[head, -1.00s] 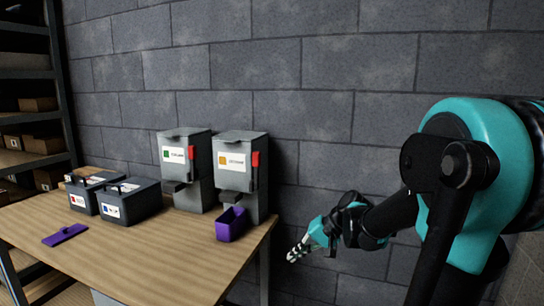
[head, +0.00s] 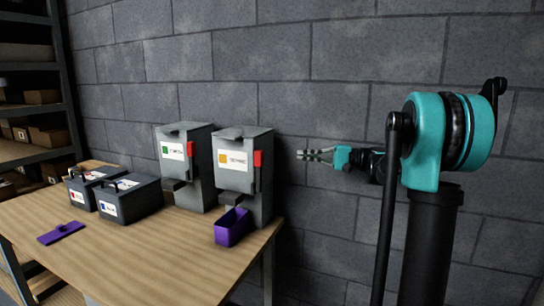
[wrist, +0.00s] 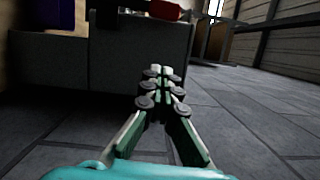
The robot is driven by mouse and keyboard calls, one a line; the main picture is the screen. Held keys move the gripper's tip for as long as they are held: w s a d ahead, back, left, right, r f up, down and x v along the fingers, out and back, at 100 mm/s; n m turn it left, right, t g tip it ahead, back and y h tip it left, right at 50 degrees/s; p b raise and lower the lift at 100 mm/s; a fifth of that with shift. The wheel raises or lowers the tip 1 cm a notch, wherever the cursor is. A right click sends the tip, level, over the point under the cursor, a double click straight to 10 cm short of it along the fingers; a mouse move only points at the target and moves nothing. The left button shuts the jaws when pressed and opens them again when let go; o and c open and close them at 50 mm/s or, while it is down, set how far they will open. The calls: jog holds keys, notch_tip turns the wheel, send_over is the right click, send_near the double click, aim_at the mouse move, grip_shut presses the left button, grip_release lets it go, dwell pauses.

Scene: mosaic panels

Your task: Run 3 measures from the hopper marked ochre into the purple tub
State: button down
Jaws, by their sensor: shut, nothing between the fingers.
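The hopper with an orange square on its label (head: 231,178), its lettering blurred, stands at the right end of the table with a red lever (head: 257,159) on its right side. The purple tub (head: 233,228) sits below the front of this hopper; its inside is too dark to tell the contents. My gripper (head: 312,155) is to the right of the hopper, about level with the lever, apart from it and empty. In the wrist view the closed fingertips (wrist: 162,75) point at the grey hopper side, with a red part (wrist: 165,10) and purple (wrist: 47,14) at the top.
A second hopper with a green label (head: 184,166) stands just left. Two dark boxes (head: 125,200) with blue and red labels and a flat purple piece (head: 60,232) are on the wooden table (head: 150,255). A block wall is behind; shelves (head: 30,120) stand left.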

aim_at(259, 171)
jog(key=shift+a, duration=0.1)
jog(key=s+a, duration=0.2)
jog(key=a, duration=0.9)
jog(key=shift+s+r, duration=0.2)
jog(key=shift+s, duration=0.2)
jog(key=shift+a, duration=0.1)
